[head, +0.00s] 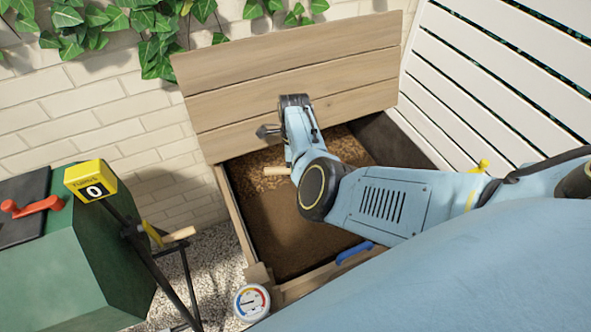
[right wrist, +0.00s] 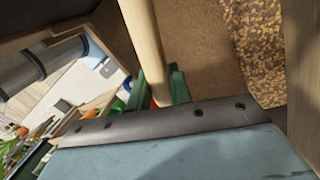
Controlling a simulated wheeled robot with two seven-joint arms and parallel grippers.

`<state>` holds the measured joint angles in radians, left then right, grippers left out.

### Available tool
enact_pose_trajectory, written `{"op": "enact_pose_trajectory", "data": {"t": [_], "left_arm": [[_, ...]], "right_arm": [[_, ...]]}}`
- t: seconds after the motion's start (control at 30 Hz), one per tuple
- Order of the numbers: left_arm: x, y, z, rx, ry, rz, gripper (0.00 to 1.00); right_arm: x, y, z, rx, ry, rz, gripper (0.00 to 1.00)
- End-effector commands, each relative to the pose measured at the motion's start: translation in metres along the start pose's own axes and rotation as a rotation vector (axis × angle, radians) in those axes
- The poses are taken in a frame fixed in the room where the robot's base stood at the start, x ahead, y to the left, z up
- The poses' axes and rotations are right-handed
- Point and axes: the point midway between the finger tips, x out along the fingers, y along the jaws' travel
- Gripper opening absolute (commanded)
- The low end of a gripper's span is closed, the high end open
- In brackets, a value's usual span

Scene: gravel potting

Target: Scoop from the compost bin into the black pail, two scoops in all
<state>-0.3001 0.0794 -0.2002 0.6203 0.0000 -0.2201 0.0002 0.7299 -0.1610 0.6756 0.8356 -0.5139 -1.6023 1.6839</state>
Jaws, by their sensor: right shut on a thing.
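The compost bin (head: 228,215) is a wooden box with its plank lid (head: 290,75) raised against the wall. Brown compost (head: 300,235) lies inside it, coarser and lighter toward the back. My right arm reaches over the bin from the right. A pale wooden handle (head: 275,171) sticks out left of the arm, above the compost. In the right wrist view my right gripper (right wrist: 157,92) has green fingers shut on the wooden handle (right wrist: 143,40). The tool's scoop end is not visible. I cannot make out the black pail in either view. My left gripper is out of view.
A dial gauge (head: 251,302) sits by the bin's front corner. A blue handle (head: 355,253) lies at the front edge. A white slatted panel (head: 500,80) rises at right.

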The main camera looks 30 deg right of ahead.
Motion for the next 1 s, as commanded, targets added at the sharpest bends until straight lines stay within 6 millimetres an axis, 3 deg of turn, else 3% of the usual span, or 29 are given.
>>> {"op": "enact_pose_trajectory", "data": {"t": [0.1, 1.0], "left_arm": [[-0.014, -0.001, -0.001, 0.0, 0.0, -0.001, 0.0], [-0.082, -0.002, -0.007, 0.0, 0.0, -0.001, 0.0]], "right_arm": [[-0.015, 0.003, 0.002, 0.001, 0.008, -0.001, 0.0], [-0.089, 0.017, 0.01, 0.012, 0.06, -0.001, 0.0]]}}
